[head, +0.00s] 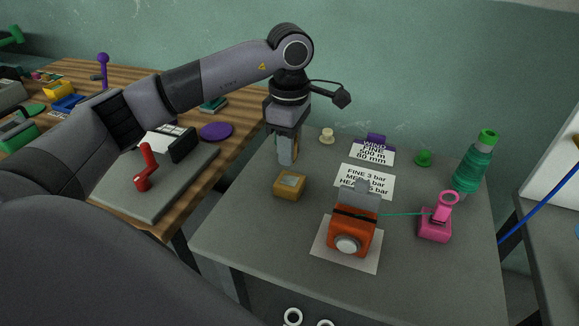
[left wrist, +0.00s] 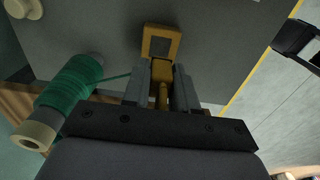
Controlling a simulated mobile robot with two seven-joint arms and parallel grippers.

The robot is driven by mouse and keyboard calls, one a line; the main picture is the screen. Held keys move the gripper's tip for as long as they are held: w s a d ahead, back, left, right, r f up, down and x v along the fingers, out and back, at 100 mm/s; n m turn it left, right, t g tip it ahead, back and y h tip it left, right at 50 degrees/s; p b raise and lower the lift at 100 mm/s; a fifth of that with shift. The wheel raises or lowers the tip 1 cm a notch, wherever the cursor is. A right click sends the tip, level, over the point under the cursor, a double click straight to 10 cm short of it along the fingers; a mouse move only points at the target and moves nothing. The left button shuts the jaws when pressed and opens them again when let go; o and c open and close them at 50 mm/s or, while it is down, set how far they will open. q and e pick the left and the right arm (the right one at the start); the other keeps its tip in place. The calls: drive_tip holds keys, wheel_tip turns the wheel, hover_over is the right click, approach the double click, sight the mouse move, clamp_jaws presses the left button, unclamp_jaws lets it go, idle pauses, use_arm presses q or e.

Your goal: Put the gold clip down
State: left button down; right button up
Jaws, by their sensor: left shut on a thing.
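My left gripper (head: 287,162) points down at the back left of the grey table. It is shut on the gold clip (left wrist: 162,86), which shows between the fingers in the left wrist view and is mostly hidden in the head view. A gold block with a grey top (head: 290,186) stands just in front of the gripper; it shows as a square frame beyond the fingertips in the left wrist view (left wrist: 160,30). I cannot tell whether clip and block touch. A green thread runs from a green spool (left wrist: 68,92) to the fingers. My right gripper is out of view.
An orange device (head: 348,236) sits on white paper (head: 322,251). A pink clamp (head: 435,224), linked to it by green thread, and a green bottle-shaped spool (head: 470,168) stand at right. Printed cards (head: 365,182) lie behind. The table's front left is clear.

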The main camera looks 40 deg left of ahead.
sight(290, 180)
use_arm(q)
wheel_tip(290, 180, down, 5)
drive_tip(key=shift+f, duration=0.1)
idle(0.3)
drive_tip(key=shift+f, duration=0.15)
drive_tip(key=c, duration=0.9)
unclamp_jaws()
